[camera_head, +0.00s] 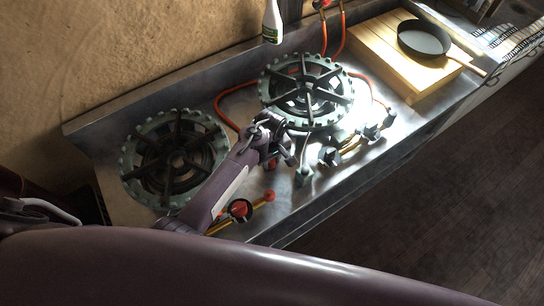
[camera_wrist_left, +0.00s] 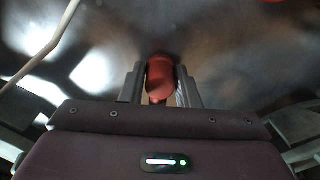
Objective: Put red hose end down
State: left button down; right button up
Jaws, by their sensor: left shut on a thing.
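My left gripper (camera_head: 279,155) is above the metal counter, just in front of the right burner. It is shut on the red hose end (camera_wrist_left: 160,80), which sits between the two fingers in the left wrist view. In the head view only a small red part (camera_head: 272,164) shows below the fingers, and the rest is hidden by the gripper. The metal counter surface fills the background of the wrist view, but I cannot tell if the hose end touches it. My right gripper is not in view.
Two round burners, left (camera_head: 175,158) and right (camera_head: 306,90), stand on the metal counter (camera_head: 235,95). An orange hose (camera_head: 222,101) loops between them. Valves (camera_head: 372,131) line the front right. A wooden board (camera_head: 395,68) with a pan (camera_head: 424,38) is at far right. A bottle (camera_head: 271,22) is behind.

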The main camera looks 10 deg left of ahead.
pick_arm(q)
jog(key=shift+f, duration=0.15)
jog(key=c, duration=1.1)
grip_release()
notch_tip(320, 180, up, 13)
jog(key=shift+r+b, duration=0.15)
jog(key=shift+b, duration=0.15)
